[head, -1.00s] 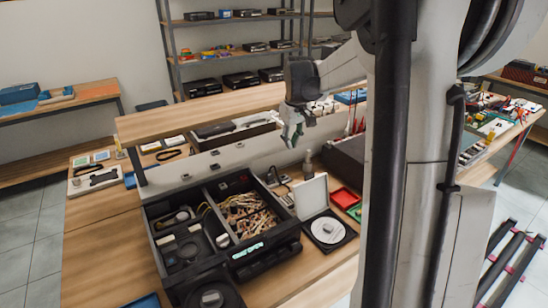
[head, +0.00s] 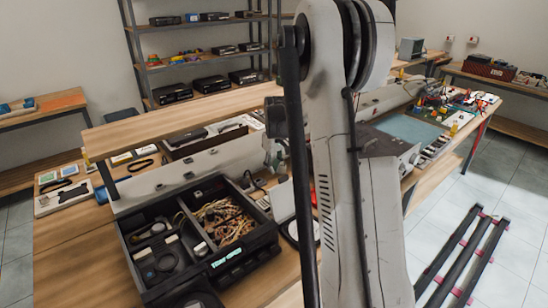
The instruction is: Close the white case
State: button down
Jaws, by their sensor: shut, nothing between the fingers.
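The white case (head: 282,204) stands on the wooden workbench, right of the large open black box. Its pale lid is raised. The dark lower part that held a white disc is mostly hidden behind my arm. My gripper (head: 272,155) is above and behind the case, near the long grey rail of the bench, and partly covered by my own arm. It is shut and empty, apart from the case.
The open black box (head: 128,240) holds a tangle of wires (head: 222,222) and round parts. A raised wooden shelf (head: 185,113) runs behind it. A cluttered bench (head: 455,105) is at right. The bench's front left is clear.

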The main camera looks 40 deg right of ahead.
jog(key=s+p, duration=0.1)
jog(key=s, duration=0.2)
jog(key=shift+s+f, duration=0.1)
jog(key=shift+s, duration=0.25)
jog(key=shift+s, duration=0.1)
